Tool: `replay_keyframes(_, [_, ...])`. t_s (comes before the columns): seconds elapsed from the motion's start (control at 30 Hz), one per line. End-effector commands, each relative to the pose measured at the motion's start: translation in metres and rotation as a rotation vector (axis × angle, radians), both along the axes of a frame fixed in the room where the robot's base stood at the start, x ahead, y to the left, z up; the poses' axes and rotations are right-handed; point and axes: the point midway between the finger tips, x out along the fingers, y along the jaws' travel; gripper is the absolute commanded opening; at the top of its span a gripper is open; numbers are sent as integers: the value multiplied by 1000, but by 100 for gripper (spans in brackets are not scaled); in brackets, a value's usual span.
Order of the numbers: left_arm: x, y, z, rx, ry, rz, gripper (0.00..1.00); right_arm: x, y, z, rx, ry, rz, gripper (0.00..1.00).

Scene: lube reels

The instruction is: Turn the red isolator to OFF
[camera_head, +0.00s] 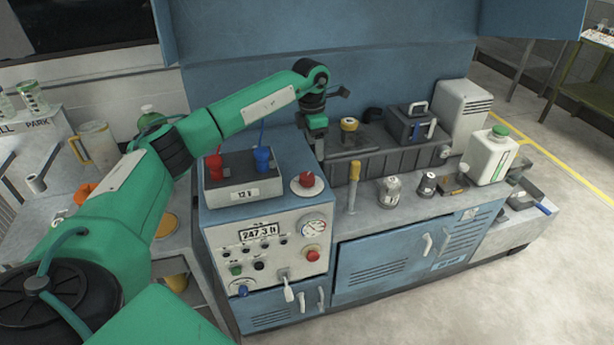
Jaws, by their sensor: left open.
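A red knob (306,180) sits on a pale round plate on top of the blue control cabinet. A second, smaller red knob (312,255) is on the cabinet's front panel, below the round gauge. I cannot tell for certain which is the isolator, nor read its ON or OFF position. My left gripper (318,150) hangs downward behind and just right of the upper red knob, apart from it. It is open, and no object shows in it. My right gripper is not in view.
A 12 V battery box (243,184) with red and blue terminal caps stands left of the upper knob. A yellow-handled tool (353,184), metal pots (389,190) and a white jug (490,155) stand along the bench to the right. A white lever (286,284) juts from the front panel.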

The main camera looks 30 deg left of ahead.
Motion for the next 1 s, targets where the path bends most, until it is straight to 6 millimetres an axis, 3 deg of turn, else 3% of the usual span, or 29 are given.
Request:
replay_keyframes(0.1, [-3, 21, 8, 56, 29, 22, 64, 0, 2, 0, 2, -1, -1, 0])
replay_keyframes(0.23, [-5, 25, 0, 67, 38, 26, 64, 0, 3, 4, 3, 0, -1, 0])
replay_keyframes(0.7, [-5, 23, -93, 62, 38, 24, 64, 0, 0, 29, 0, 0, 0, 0])
replay_keyframes(1.0, [-4, 23, -125, 62, 34, 24, 64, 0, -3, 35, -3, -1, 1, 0])
